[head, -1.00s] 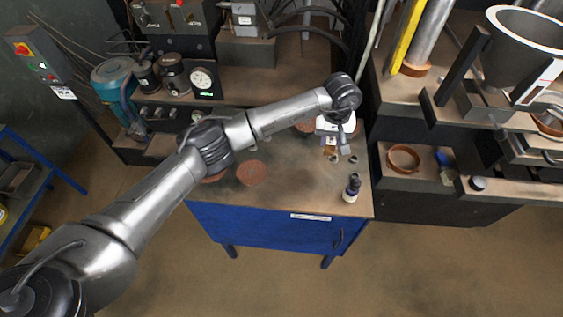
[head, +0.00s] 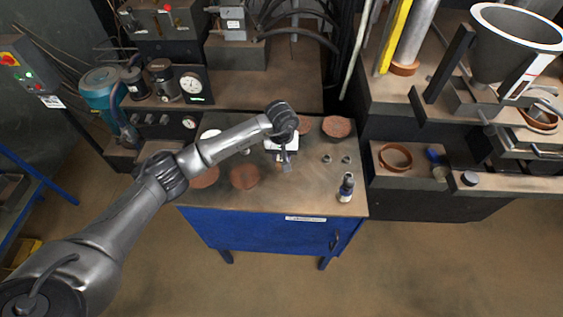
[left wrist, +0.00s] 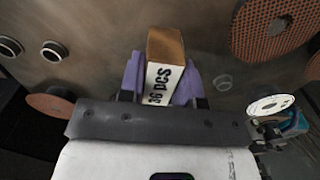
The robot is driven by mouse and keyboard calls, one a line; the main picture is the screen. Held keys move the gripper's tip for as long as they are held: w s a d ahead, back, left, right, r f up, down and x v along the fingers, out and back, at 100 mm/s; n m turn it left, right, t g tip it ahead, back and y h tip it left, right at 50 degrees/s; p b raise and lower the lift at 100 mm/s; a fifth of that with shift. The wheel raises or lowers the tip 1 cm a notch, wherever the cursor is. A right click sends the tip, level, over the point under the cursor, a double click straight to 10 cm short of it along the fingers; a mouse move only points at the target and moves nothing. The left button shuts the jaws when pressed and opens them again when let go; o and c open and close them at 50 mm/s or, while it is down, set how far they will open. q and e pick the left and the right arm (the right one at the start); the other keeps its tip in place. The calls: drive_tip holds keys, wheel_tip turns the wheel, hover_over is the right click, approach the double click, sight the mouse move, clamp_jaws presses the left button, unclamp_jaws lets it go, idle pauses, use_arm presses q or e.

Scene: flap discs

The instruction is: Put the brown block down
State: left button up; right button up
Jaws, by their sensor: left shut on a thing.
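The brown block (left wrist: 165,46) shows in the left wrist view between my gripper's fingers, with a white side face (left wrist: 160,84) lettered "36 PCS". My left gripper (left wrist: 163,80) is shut on it, a purple-grey finger on each side. In the head view my left gripper (head: 284,160) is over the middle of the workbench top (head: 310,190), with only a small brown bit of the block showing. Whether the block touches the bench I cannot tell. My right gripper is not in view.
Reddish-brown discs lie at the front left (head: 244,177) and back right (head: 336,126) of the bench. Small metal nuts (head: 327,158) lie right of the gripper. The bench front centre is clear.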

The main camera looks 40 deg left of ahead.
use_arm(q)
drive_tip(key=shift+f, duration=2)
drive_tip(key=shift+f, duration=0.15)
drive_tip(key=o, duration=0.9)
wheel_tip(320, 180, up, 12)
drive_tip(key=shift+r, duration=0.15)
